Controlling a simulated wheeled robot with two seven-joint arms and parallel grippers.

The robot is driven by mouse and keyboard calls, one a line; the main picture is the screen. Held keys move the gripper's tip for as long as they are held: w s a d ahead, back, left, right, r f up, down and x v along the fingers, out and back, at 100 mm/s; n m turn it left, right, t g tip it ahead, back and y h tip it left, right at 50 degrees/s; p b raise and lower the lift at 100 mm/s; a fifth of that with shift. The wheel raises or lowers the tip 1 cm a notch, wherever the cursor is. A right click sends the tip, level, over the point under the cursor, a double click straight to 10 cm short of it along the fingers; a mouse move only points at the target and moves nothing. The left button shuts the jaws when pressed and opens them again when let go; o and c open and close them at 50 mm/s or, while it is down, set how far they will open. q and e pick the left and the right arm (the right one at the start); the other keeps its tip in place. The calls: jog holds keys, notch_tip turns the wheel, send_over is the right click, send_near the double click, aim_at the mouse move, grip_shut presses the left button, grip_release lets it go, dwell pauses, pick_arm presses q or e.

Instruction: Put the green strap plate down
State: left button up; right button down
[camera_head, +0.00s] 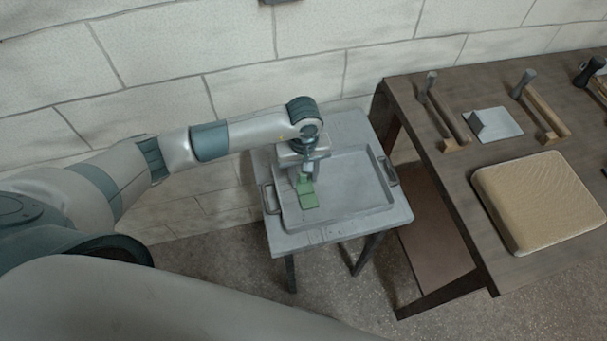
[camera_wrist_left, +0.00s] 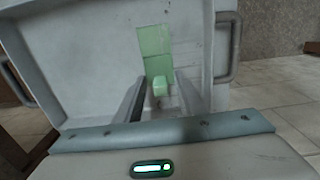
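The green strap plate (camera_head: 308,199) is in the grey metal tray (camera_head: 361,166), near its left side, and seems to rest on the tray floor. In the left wrist view the plate (camera_wrist_left: 155,47) shows two flat green sections and a small raised green block at the near end. My left gripper (camera_head: 304,176) points down over the plate's far end. In the left wrist view its fingers (camera_wrist_left: 160,82) stand on either side of the raised block, with visible gaps. They look open. My right gripper is not in view.
The tray has side handles (camera_head: 392,172) and stands on a small grey table (camera_head: 345,236). A dark wooden bench (camera_head: 450,190) to the right carries a woven tan pad (camera_head: 540,200), a bent grey plate (camera_head: 492,124) and wooden holders (camera_head: 449,112). A block wall stands behind.

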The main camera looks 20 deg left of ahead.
aim_at(304, 176)
pick_arm(q)
jog(key=shift+r, duration=0.15)
jog(key=shift+w+r, duration=0.1)
jog(key=shift+r, duration=0.2)
notch_tip(304, 176, up, 11)
jog(key=b, duration=0.5)
jog(key=shift+r, duration=0.15)
